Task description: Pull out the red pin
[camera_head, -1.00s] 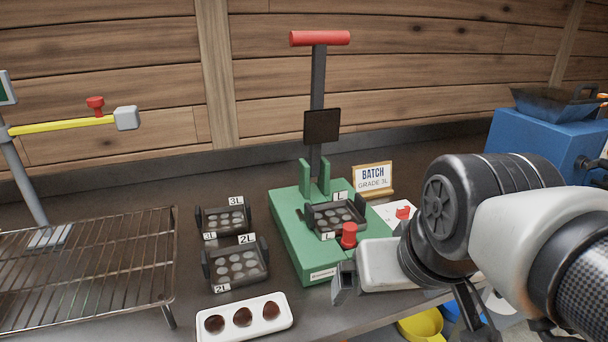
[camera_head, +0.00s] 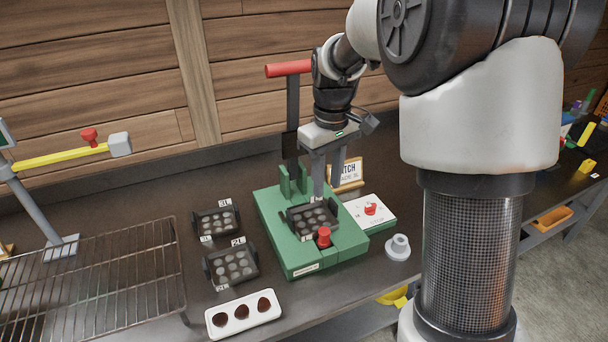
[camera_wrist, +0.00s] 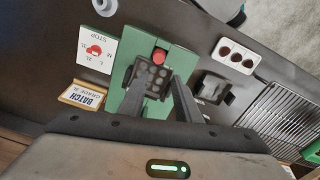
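The red pin (camera_head: 323,237) stands upright at the front of the green press base (camera_head: 306,270), just in front of a dark die plate (camera_head: 302,207) with round cavities. It also shows in the wrist view (camera_wrist: 158,57). My gripper (camera_head: 327,192) points down over the press, above and behind the pin. Its fingers (camera_wrist: 157,76) are apart with nothing held between them, and they appear clear of the pin. In the wrist view they overlap the sides of the die plate. The pin's lower end is hidden in the base.
The press's lever with a red handle (camera_head: 288,69) rises behind, left of my arm. A white card (camera_head: 369,210) and grey knob-like part (camera_head: 398,247) lie right. Spare die plates (camera_head: 234,264), a white tray (camera_head: 214,321) and a wire rack (camera_head: 90,285) lie left.

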